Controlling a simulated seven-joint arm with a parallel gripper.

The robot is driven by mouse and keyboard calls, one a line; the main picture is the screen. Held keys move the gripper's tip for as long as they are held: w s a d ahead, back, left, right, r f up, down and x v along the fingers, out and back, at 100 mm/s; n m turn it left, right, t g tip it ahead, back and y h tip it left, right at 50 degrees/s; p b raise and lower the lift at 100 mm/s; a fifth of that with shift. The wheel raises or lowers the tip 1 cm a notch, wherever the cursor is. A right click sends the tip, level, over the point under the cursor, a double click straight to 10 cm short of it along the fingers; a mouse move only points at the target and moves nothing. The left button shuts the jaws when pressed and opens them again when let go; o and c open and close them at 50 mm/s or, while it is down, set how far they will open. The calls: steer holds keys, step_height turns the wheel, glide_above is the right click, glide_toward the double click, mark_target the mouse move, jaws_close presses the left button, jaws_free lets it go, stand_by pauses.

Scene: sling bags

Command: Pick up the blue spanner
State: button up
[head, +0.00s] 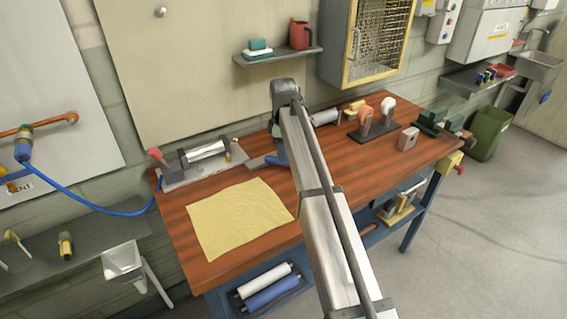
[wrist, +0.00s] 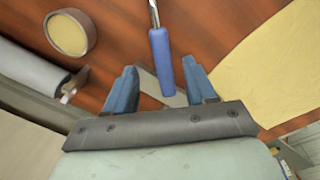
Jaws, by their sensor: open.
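The blue spanner (wrist: 161,62) shows in the wrist view as a blue handle with a thin metal shaft running out of the top of the picture. Its far end is out of view. My gripper (wrist: 160,74) is open, with one blue finger on each side of the handle's line. The handle's near end lies between the fingertips in the picture, with gaps on both sides. I cannot tell the height between them. In the head view my arm hides most of this spot, and a small blue part there is unclear.
The wooden workbench (head: 182,213) holds a yellow cloth (head: 238,218) at front left. A grey plate with a metal roller (head: 205,152) stands at back left. A dark stand with round-headed pieces (head: 378,128) is to the right. In the wrist view a round tan-faced object (wrist: 68,34) is close left.

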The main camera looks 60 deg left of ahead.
steer(key=shift+w+f, duration=0.1)
steer(key=shift+f, duration=2.65)
jaws_close()
